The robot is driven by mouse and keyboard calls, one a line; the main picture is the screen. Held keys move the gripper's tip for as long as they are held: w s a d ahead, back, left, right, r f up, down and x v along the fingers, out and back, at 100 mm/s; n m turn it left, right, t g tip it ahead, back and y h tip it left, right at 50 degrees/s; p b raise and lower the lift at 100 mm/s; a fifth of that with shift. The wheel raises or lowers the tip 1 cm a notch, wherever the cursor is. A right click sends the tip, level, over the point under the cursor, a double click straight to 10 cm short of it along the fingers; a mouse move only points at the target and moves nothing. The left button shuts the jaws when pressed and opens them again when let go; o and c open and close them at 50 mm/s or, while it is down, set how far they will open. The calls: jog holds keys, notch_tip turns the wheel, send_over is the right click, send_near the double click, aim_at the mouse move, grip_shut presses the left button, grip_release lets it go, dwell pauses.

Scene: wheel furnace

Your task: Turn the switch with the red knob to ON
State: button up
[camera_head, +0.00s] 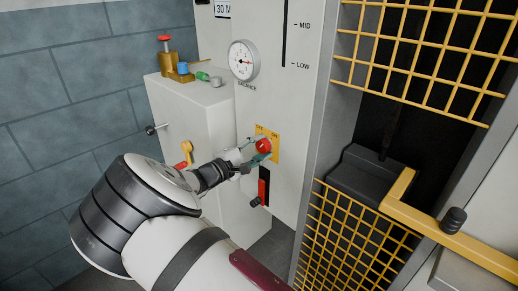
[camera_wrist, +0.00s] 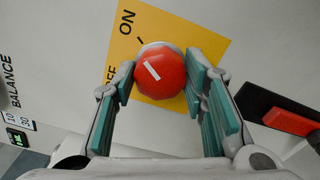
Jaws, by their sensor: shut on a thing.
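The red knob (camera_wrist: 160,78) sits on a yellow plate (camera_wrist: 205,45) marked ON and OFF on the grey panel. A white line on the knob runs at a slant; I cannot tell which label it points at. My gripper (camera_wrist: 159,74) has its green-padded fingers on either side of the knob and is shut on it. In the head view the knob (camera_head: 264,146) shows at the panel's middle, partly behind my gripper (camera_head: 261,148). The OFF label is partly hidden by a finger.
A red-and-black rocker or lever (camera_head: 263,187) is just below the plate; it shows at the right in the wrist view (camera_wrist: 290,121). A round gauge (camera_head: 244,60) is above. A side cabinet (camera_head: 185,125) with levers stands left. Yellow mesh guards (camera_head: 425,50) are at right.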

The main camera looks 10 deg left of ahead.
jog(key=shift+f, duration=0.1)
jog(key=o, duration=1.2)
jog(key=shift+c, duration=0.2)
jog(key=v, duration=1.2)
jog(key=shift+a, duration=0.1)
